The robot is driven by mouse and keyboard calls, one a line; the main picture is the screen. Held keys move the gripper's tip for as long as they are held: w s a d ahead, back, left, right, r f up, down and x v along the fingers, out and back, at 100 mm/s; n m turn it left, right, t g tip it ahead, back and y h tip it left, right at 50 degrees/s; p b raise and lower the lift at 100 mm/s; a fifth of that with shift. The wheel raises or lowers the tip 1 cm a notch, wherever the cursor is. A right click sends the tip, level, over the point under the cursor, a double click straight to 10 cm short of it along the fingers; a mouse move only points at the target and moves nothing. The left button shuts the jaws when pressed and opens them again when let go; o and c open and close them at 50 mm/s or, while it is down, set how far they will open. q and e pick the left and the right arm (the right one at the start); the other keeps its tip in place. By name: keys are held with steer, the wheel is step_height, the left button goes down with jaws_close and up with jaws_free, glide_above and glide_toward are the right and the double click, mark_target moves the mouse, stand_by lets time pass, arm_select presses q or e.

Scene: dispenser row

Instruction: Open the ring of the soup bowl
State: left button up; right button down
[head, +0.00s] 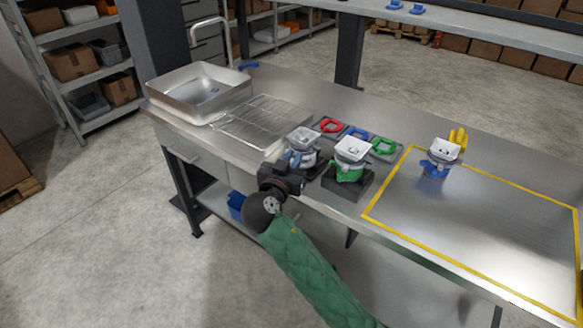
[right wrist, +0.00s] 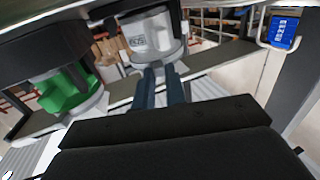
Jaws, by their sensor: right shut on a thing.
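A container with a white square lid and a grey ring (head: 302,141) stands at the left of the row on a dark stand. It also shows close up in the right wrist view as a grey body with a marking (right wrist: 150,38). My right gripper (head: 290,168) is in front of it; its two dark blue fingers (right wrist: 162,72) are close together at the grey ring. The exact grip point is small and partly hidden. My left gripper is not in view.
Close to the right stands a container with a green ring (head: 349,170). A blue-ringed container (head: 439,167) stands inside the yellow outline.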

mark_target(306, 152)
steer(key=shift+s+d+f+n+t+y+b, duration=0.1)
steer(key=shift+d+f+n+t+y+b, duration=0.3)
steer(key=shift+d+b, duration=0.45)
steer(key=shift+d+r+y, duration=0.1)
steer(key=shift+r+y, duration=0.05)
steer(key=shift+y, duration=0.25)
steer(key=shift+s+d+r+n+y, duration=0.1)
steer(key=shift+d+n+y, duration=0.1)
steer(key=shift+n+y, duration=0.3)
steer(key=shift+d+n+y+p, duration=0.3)
steer(key=shift+d+n+y, duration=0.15)
steer(key=shift+y, duration=0.35)
steer(key=shift+d+n+y+p, duration=0.25)
steer(key=shift+n+y+p, duration=0.1)
steer(key=shift+n+y, duration=0.3)
steer(key=shift+d+y, duration=0.15)
steer(key=shift+y, duration=0.4)
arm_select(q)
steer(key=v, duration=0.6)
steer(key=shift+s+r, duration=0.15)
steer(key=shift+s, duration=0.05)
arm_select(e)
steer(key=c, duration=1.4)
jaws_free()
steer(key=shift+c, duration=0.2)
